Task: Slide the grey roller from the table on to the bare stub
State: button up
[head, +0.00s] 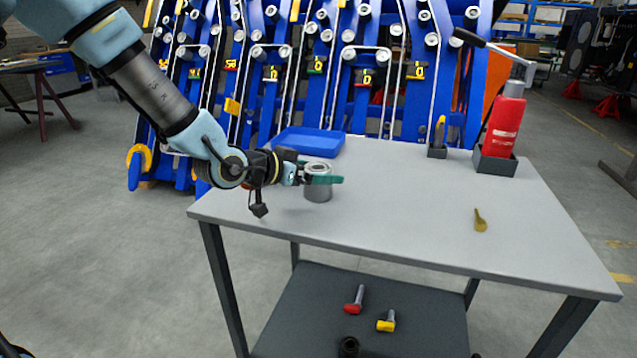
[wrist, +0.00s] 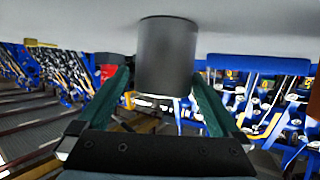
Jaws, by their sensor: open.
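The grey roller (head: 318,190) stands upright on the grey table (head: 420,205), near its left end. My gripper (head: 323,178) reaches in level from the left, with its green fingers on either side of the roller. In the wrist view, which shows the table at the top, the roller (wrist: 167,58) sits between the two spread fingers (wrist: 160,78). A gap shows on each side, so the gripper is open and not clamped on it. Rows of stubs and rollers line the blue chassis (head: 385,100) behind the table. I cannot tell which stub is bare.
A blue tray (head: 310,143) lies just behind the roller. A red bottle-like tool (head: 506,122) stands in a holder at the back right, beside a small dark holder (head: 437,152). A yellowish piece (head: 480,221) lies front right. The table's middle is clear. The lower shelf (head: 420,320) holds small tools.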

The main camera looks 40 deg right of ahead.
jog(key=x, duration=0.3)
jog(key=shift+w+d+f, duration=0.15)
jog(key=shift+d, duration=0.05)
grip_shut()
dwell(0.7)
